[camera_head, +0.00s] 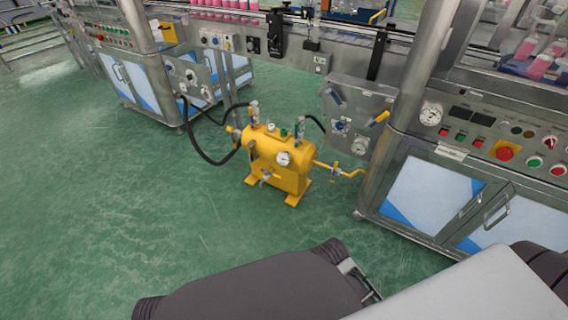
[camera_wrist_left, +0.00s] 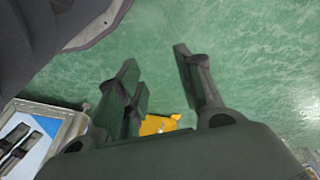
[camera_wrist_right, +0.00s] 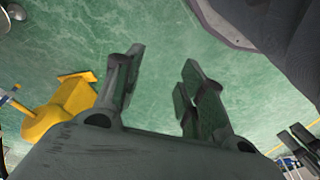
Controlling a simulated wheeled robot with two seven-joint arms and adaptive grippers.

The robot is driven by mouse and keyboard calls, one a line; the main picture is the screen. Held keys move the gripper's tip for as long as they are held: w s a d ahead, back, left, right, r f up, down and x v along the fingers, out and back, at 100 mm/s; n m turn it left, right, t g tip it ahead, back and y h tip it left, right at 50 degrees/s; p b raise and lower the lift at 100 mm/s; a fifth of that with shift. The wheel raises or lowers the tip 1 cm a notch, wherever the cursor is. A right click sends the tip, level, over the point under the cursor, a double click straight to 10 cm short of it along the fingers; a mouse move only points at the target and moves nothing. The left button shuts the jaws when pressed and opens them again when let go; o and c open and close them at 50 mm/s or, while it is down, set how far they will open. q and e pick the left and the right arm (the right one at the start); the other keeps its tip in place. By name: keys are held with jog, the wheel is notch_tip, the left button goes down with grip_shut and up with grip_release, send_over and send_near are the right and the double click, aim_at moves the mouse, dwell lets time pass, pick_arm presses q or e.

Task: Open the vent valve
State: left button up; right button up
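A yellow tank (camera_head: 280,162) stands on the floor with a round gauge (camera_head: 284,158) and several fittings. A small valve (camera_head: 266,175) is on its front, and another with a blue part (camera_head: 334,170) is on the yellow pipe at right. I cannot tell which is the vent valve. My left gripper (camera_wrist_left: 158,68) is open and empty over the floor; part of the yellow tank (camera_wrist_left: 158,125) shows beyond it. My right gripper (camera_wrist_right: 163,68) is open and empty; the yellow tank (camera_wrist_right: 62,108) is at left in that view, apart from its fingers. Neither gripper shows in the head view.
A metal panel (camera_head: 358,100) with blue and yellow handles is behind the tank. A steel cabinet (camera_head: 425,190) with buttons stands at right, another (camera_head: 140,85) at back left. A black hose (camera_head: 205,155) loops left of the tank. The green floor (camera_head: 110,200) at left is clear.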

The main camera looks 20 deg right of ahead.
jog(key=shift+c, duration=0.4)
